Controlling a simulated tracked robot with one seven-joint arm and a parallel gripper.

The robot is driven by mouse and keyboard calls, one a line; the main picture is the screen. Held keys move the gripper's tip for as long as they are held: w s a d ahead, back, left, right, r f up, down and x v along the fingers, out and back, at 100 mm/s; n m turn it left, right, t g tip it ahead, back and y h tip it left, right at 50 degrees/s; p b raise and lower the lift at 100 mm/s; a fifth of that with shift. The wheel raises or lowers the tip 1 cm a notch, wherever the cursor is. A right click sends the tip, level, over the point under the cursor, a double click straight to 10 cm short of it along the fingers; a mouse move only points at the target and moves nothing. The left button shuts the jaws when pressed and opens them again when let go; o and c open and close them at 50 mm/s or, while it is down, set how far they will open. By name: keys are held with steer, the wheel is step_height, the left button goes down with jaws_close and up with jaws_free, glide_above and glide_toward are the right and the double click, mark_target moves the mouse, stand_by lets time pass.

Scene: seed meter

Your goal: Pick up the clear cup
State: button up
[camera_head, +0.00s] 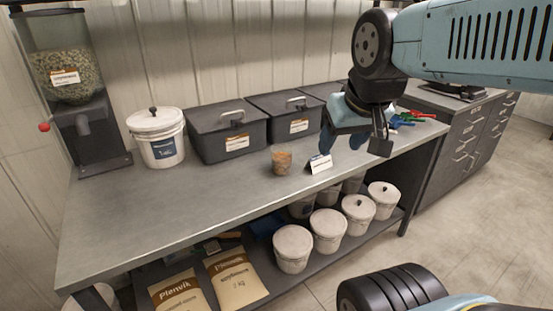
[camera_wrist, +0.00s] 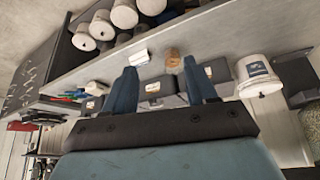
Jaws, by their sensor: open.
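The clear cup (camera_head: 281,159) stands on the grey workbench (camera_head: 190,205) and holds brown contents. In the head view it is left of a small white label card (camera_head: 319,163). My gripper (camera_head: 340,140) is open and empty, to the right of the cup and apart from it. In the wrist view the cup (camera_wrist: 173,58) shows beyond and between my two blue fingertips (camera_wrist: 160,68), nearer the right one.
A seed dispenser (camera_head: 70,80), a white lidded bucket (camera_head: 158,137) and dark lidded bins (camera_head: 228,130) line the back of the bench. Red, green and blue tools (camera_head: 405,119) lie at the right. Several tubs (camera_head: 292,249) stand on the lower shelf. The bench's front left is clear.

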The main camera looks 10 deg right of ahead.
steer(key=o, duration=0.7)
steer(key=w+d+h, duration=0.1)
steer(key=w+d, duration=0.1)
steer(key=w, duration=0.2)
steer(key=w+d+f+t+h, duration=0.1)
steer(key=w+d, duration=0.1)
steer(key=w, duration=0.2)
steer(key=w+d+t, duration=0.1)
steer(key=w+d, duration=0.1)
steer(key=w, duration=0.3)
steer(key=shift+d+f+n+h, duration=0.2)
steer(key=shift+d+n+h, duration=0.1)
steer(key=shift+h, duration=0.1)
steer(key=shift+o, duration=0.4)
steer(key=w+d+f+n+t, duration=0.1)
steer(key=w+f, duration=0.1)
steer(key=w, duration=0.3)
steer(key=w+d+f+n+t, duration=0.1)
steer(key=w+d+f, duration=0.1)
steer(key=w, duration=0.3)
steer(key=shift+d, duration=0.25)
steer(key=n+y, duration=0.6)
steer(key=y, duration=0.6)
glide_toward(281, 158)
steer(key=w+d+f, duration=0.1)
steer(key=w+d, duration=0.1)
steer(key=d, duration=0.2)
steer(key=x, duration=0.8)
steer(key=shift+a+f, duration=0.25)
steer(key=shift+x, duration=2.6)
